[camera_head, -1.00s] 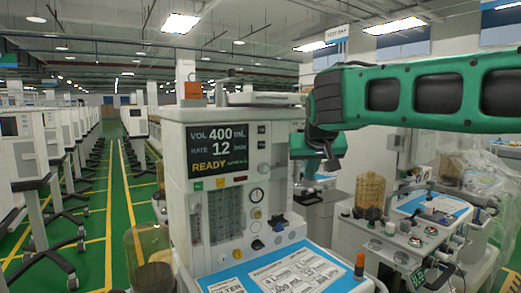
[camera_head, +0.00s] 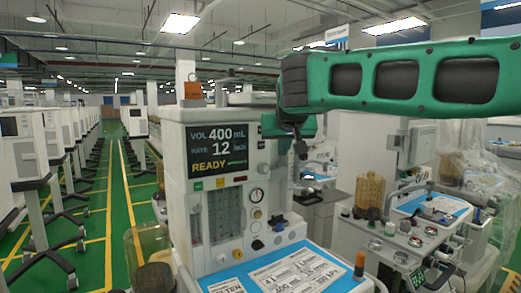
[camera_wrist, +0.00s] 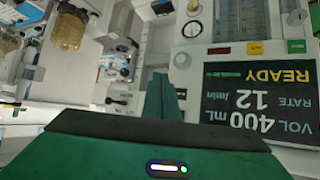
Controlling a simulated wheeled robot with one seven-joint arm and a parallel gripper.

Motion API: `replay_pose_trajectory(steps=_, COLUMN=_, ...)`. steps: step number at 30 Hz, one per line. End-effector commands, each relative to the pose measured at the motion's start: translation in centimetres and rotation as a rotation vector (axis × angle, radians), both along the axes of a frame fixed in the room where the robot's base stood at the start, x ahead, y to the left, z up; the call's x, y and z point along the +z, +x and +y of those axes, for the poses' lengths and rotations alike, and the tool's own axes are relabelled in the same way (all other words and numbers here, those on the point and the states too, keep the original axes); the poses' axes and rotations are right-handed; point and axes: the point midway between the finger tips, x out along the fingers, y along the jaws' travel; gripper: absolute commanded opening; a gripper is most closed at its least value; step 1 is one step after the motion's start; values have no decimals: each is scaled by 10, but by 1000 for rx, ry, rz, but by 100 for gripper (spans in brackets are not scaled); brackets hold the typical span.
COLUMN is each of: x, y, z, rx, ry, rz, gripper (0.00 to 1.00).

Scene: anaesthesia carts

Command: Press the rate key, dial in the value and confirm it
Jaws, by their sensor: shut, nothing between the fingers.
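The anaesthesia cart's dark screen (camera_head: 217,148) reads VOL 400 mL, RATE 12 /min and a yellow READY. It shows upside down at the right of the wrist view (camera_wrist: 258,95). Small keys (camera_head: 261,144) sit to the screen's right. I cannot read which key is the rate key. A dark knob (camera_head: 278,222) is lower on the panel. My gripper (camera_head: 301,149) is shut and empty, right of the panel; its green fingers (camera_wrist: 162,95) appear apart from the keys.
A blue work top with printed cards (camera_head: 290,272) juts out below the panel. A round gauge (camera_head: 257,195) and flow tubes (camera_head: 222,212) are on the cart's front. Another cart (camera_head: 405,240) stands at the right. An aisle is open at the left.

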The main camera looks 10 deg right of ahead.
Motion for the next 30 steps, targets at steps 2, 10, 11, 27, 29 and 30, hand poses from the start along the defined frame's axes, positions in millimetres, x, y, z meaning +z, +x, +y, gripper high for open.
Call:
replay_pose_trajectory(steps=2, x=-1, y=9, z=3, rx=1, ry=-1, rz=1, gripper=0)
replay_pose_trajectory(steps=10, x=-1, y=42, z=14, rx=1, ry=-1, rz=1, gripper=0)
replay_pose_trajectory(steps=11, x=-1, y=45, z=15, rx=1, ry=-1, rz=1, gripper=0)
replay_pose_trajectory(steps=27, x=0, y=74, z=24, rx=0, ry=0, rz=0, gripper=0)
replay_pose_trajectory(steps=29, x=0, y=74, z=24, rx=0, ry=0, rz=0, gripper=0)
replay_pose_trajectory(steps=30, x=0, y=74, z=24, rx=0, ry=0, rz=0, gripper=0)
